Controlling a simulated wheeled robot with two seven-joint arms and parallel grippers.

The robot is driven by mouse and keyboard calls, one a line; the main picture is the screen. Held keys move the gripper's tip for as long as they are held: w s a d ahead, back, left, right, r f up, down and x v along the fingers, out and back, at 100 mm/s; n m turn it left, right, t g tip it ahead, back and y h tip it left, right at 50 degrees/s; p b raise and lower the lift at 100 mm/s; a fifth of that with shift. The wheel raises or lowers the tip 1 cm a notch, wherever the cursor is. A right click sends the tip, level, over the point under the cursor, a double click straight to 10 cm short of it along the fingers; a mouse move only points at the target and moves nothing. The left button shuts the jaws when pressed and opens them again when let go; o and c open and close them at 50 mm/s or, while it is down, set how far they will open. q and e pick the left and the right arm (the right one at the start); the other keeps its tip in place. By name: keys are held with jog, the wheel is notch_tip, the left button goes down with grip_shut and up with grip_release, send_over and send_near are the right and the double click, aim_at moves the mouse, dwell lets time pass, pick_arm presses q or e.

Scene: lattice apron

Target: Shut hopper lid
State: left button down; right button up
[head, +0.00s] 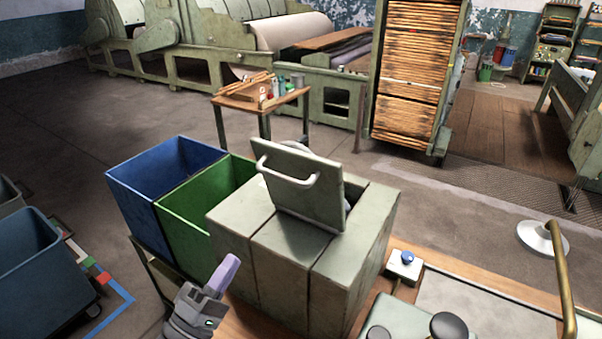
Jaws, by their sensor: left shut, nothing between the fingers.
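The hopper (270,255) is a grey-green box in the middle of the head view, on the near wooden bench. Its lid (308,205) is a square panel with a pale curved handle (285,177), and it stands raised and tilted over the hopper's top. The opening behind the lid is mostly hidden by it. My left gripper (224,273) is low in front of the hopper's left side, below the lid and apart from the handle. Its fingers are shut with nothing between them. My right gripper does not show.
A blue bin (150,205) and a green bin (190,225) stand just left of the hopper. A small box with a blue button (406,258) and a brass-coloured bent pipe (560,275) are to the right. A small table (262,108) with tools stands behind.

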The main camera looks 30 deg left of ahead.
pick_arm(q)
jog(key=r+p+x, duration=0.1)
jog(key=p+x, duration=0.2)
jog(key=x, duration=1)
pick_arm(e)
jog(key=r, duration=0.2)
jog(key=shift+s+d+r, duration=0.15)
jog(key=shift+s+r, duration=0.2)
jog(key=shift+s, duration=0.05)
pick_arm(q)
jog(key=shift+s, duration=0.1)
jog(key=shift+r, duration=0.15)
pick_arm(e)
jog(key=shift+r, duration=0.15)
